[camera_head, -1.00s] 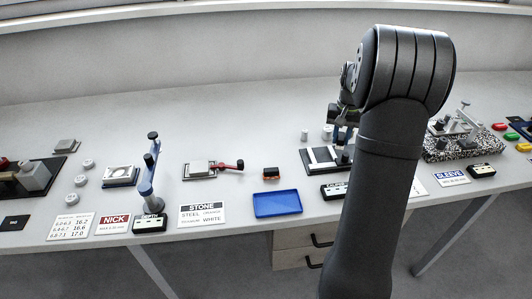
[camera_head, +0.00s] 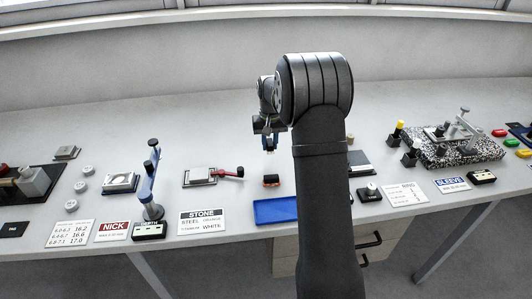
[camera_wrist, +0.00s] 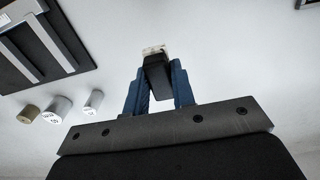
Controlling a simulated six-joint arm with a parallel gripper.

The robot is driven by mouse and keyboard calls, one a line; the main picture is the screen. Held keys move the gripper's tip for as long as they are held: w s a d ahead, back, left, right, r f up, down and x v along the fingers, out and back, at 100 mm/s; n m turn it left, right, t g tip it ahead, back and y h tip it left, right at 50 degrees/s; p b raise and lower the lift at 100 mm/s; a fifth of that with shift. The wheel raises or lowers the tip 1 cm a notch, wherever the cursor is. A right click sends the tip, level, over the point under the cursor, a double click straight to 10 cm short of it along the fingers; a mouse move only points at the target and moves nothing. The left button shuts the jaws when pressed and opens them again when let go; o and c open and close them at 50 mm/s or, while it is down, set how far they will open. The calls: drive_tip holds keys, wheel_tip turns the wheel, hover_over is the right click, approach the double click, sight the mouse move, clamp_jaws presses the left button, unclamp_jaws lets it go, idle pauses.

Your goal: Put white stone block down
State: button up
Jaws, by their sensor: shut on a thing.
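My gripper (camera_head: 269,149) is shut on the white stone block (camera_wrist: 154,50), a dark piece with a pale whitish end. In the wrist view the block sits between the blue fingers, with the pale end pointing away from the palm. In the head view the gripper hangs above the bench, behind the orange-and-dark block (camera_head: 270,181), and the held block is too small to make out. The blue tray (camera_head: 275,211) lies in front of the orange-and-dark block, its right end close to my arm.
The STONE card (camera_head: 202,222) lies left of the tray. A flat plate with a red-handled lever (camera_head: 202,176) stands behind it. A blue upright stand (camera_head: 152,185) is further left. A speckled plate with a fixture (camera_head: 458,150) is at the right.

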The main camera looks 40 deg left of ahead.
sight(266, 160)
drive_tip(key=shift+s+a+f, duration=0.15)
drive_tip(key=shift+a+f, duration=0.25)
drive_tip(key=shift+a, duration=0.3)
drive_tip(key=shift+f, duration=2)
drive_tip(key=shift+f, duration=0.1)
drive_tip(key=o, duration=0.9)
wheel_tip(266, 160, up, 12)
drive_tip(key=shift+r, duration=0.15)
